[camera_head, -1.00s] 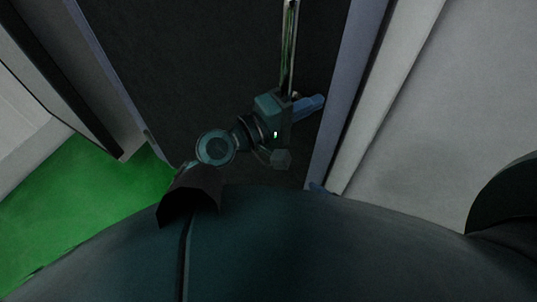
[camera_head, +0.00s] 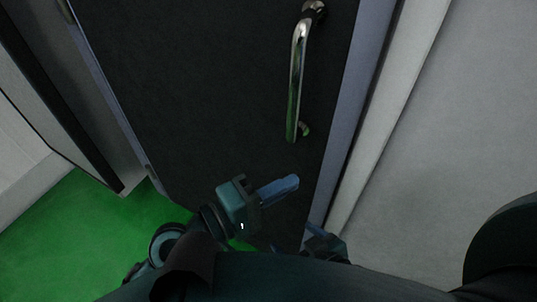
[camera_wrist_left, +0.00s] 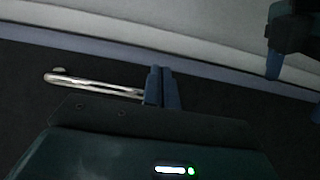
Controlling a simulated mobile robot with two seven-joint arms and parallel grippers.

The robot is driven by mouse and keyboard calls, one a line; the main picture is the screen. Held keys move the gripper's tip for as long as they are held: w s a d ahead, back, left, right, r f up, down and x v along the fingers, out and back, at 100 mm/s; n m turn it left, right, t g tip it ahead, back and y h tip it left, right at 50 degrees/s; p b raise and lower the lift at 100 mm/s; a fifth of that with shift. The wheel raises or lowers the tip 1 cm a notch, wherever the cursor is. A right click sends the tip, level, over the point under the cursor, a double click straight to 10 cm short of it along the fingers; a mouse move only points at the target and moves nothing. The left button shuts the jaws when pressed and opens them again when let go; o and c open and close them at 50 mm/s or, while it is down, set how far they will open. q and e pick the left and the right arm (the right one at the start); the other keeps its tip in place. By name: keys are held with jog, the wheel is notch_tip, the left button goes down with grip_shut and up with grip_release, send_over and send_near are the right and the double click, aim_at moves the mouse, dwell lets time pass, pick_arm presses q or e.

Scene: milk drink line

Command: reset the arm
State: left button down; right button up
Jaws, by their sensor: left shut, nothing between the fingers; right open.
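My left gripper (camera_head: 280,190) is in front of the dark door panel, below the metal handle and apart from it. Its blue fingers are together with nothing between them. They also show together in the left wrist view (camera_wrist_left: 162,86). My right gripper (camera_head: 326,240) shows only in part at the bottom of the head view, low and to the right of the left one. In the left wrist view part of it, with spread blue fingers (camera_wrist_left: 274,64), is at the right edge.
The dark door (camera_head: 200,90) carries a shiny bar handle (camera_head: 297,80), also in the left wrist view (camera_wrist_left: 95,85). A blue-grey frame (camera_head: 357,110) and a pale wall (camera_head: 455,110) stand to its right. Green floor (camera_head: 80,230) is open at lower left.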

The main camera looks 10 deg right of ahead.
pick_arm(q)
jog(key=s+a+f+m+y, duration=0.2)
jog(key=a+f+m+y, duration=0.3)
jog(key=a+f+y, duration=0.75)
jog(key=s+a+f+g+y, duration=0.1)
jog(key=s+a+f+y, duration=0.15)
jog(key=a, duration=0.65)
jog(key=s+a+f+g+y, duration=0.15)
jog(key=s+a, duration=0.25)
jog(key=a, duration=0.6)
jog(key=w+d+f+m+t+h+p, duration=0.1)
jog(key=w+d+f+t+h+p, duration=0.1)
jog(key=w+d+t, duration=0.4)
jog(key=shift+d+f+m+t+h+p, duration=0.35)
jog(key=shift+d+f+t+p, duration=0.1)
jog(key=shift+d+t, duration=0.3)
